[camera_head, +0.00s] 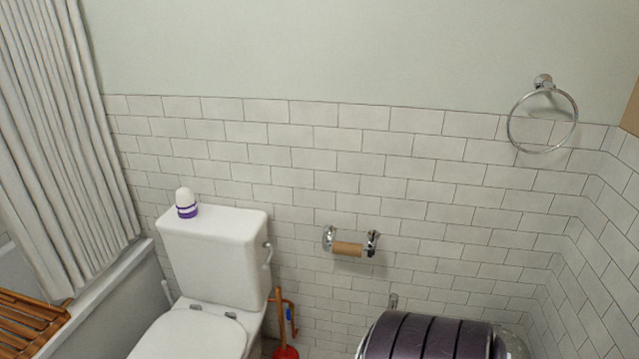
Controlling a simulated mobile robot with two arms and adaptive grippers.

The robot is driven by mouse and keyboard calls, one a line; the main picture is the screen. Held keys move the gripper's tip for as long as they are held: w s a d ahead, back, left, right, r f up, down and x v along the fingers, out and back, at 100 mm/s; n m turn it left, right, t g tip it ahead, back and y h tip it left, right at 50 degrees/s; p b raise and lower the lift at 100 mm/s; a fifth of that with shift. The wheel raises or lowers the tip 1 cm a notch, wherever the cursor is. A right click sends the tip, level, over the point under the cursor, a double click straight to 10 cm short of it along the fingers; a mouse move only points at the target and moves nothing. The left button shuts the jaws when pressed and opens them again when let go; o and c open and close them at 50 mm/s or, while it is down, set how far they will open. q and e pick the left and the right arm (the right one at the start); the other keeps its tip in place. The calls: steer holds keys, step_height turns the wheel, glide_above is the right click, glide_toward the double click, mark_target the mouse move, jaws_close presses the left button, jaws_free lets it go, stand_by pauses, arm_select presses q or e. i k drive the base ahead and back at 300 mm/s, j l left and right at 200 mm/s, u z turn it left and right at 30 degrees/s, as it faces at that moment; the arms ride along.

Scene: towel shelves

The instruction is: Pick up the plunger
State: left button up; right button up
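The plunger (286,352) stands on the floor just right of the toilet, at the bottom edge of the head view. Its red rubber cup is partly cut off by the frame. An upright wooden handle (279,309) rises above the cup. Neither of my grippers shows in this view.
The white toilet (212,257) stands left of the plunger, with a white and purple bottle (186,203) on its tank. A dark purple rounded object (427,338) is at the lower right. An empty paper roll (347,249) hangs on the tiled wall. A bathtub (117,299) is at left.

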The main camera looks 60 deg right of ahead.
mark_target(285, 350)
steer(key=z, duration=1.7)
